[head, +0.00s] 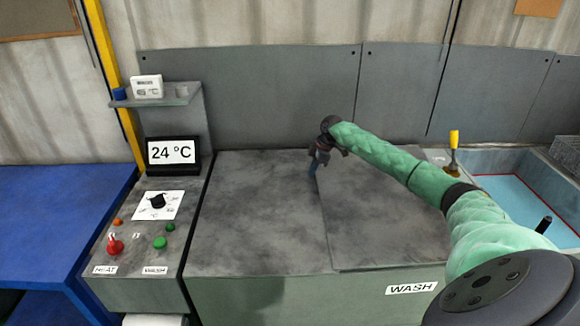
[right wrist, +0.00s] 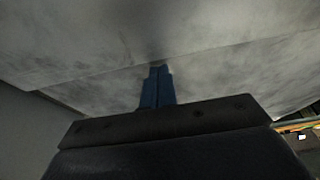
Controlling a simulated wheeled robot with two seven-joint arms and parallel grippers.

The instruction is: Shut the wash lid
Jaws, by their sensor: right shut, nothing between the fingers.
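The wash lid (head: 375,220) is a worn grey metal panel above the WASH label (head: 411,288). It looks flat or nearly flat, beside a similar grey panel (head: 258,215) on its left. Any small gap under it is hard to tell. My right gripper (head: 312,171) is shut and empty, with blue fingers pointing down at the far part of the seam between the panels. In the right wrist view its fingers (right wrist: 157,78) are together close to the grey metal (right wrist: 225,75); whether they touch it cannot be told. My left gripper is out of view.
A control panel (head: 133,272) with knobs and a 24 °C display (head: 172,152) stands at left, under a small shelf (head: 165,97). A blue table (head: 60,205) is farther left. A blue basin (head: 515,200) and a yellow-handled tool (head: 454,141) are at right. A grey backboard (head: 250,100) stands behind.

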